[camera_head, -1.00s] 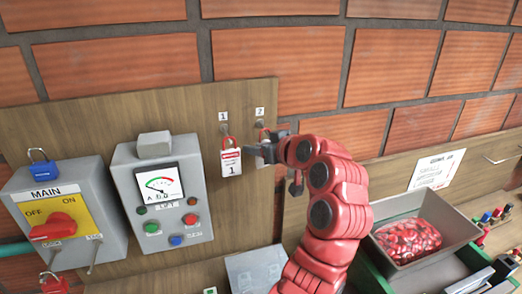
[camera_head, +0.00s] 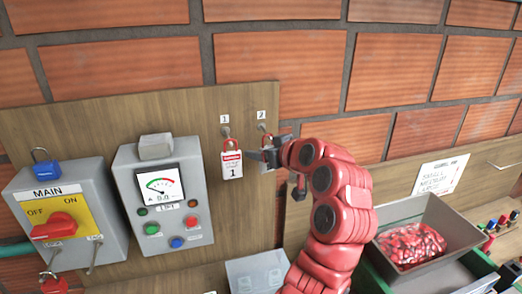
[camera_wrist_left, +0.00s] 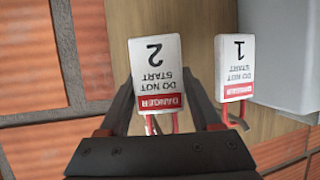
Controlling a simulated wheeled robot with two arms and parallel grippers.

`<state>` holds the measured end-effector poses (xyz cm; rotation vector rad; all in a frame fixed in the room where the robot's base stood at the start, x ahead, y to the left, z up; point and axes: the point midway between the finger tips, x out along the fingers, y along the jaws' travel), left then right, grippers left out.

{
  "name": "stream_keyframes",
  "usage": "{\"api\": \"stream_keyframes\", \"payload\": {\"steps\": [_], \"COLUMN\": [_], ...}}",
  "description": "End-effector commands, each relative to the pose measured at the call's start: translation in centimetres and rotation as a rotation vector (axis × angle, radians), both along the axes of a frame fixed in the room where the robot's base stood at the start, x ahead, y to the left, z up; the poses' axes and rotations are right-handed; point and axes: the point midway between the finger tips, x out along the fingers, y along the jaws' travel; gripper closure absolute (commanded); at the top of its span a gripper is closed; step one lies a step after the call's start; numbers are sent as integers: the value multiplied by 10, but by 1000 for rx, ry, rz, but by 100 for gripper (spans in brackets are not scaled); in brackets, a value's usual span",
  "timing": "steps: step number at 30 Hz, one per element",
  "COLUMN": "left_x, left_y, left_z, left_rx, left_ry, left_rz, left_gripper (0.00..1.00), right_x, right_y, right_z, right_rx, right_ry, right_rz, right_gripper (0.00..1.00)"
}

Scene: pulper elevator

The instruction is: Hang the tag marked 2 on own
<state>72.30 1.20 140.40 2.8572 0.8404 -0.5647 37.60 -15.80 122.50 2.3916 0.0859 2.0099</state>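The tag marked 2 (camera_wrist_left: 157,65) is white with a red DANGER band and a red loop; it looks upside down in the left wrist view. In the head view it is mostly hidden behind my left gripper (camera_head: 268,153), with red showing just below hook 2 (camera_head: 262,127). My left gripper (camera_wrist_left: 160,90) has its fingers apart, one on each side of the tag. Whether they touch it is unclear. The loop appears to be at the hook; the exact contact is hidden. The tag marked 1 (camera_head: 232,165) hangs from hook 1 (camera_head: 225,132) to the left. My right gripper is out of view.
A grey meter box (camera_head: 128,177) and a MAIN switch box (camera_head: 92,236) are on the wooden board (camera_head: 190,107) to the left. A grey bin (camera_head: 440,218) with red items stands at the right. Tag 1 is close beside my gripper.

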Motion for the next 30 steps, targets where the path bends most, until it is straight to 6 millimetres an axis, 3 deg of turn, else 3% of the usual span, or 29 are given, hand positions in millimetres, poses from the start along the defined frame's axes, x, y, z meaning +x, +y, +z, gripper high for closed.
{"api": "stream_keyframes", "payload": {"steps": [1, 4, 22, 26, 30], "left_x": [0, 0, -2, -14, -39], "left_y": [0, 0, 0, -9, -26], "left_z": [0, 0, 1, 5, 15], "left_rx": [0, 0, 0, -2, -3], "left_ry": [0, 0, -4, -4, -6], "left_rz": [0, 0, 2, -2, -6], "left_gripper": [24, 9, 9, 9, 9], "right_x": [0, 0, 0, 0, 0], "right_y": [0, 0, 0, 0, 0], "right_z": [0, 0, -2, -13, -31], "right_rx": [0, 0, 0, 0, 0], "right_ry": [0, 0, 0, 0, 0], "right_rz": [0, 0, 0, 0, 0], "right_gripper": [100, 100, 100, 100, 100]}}
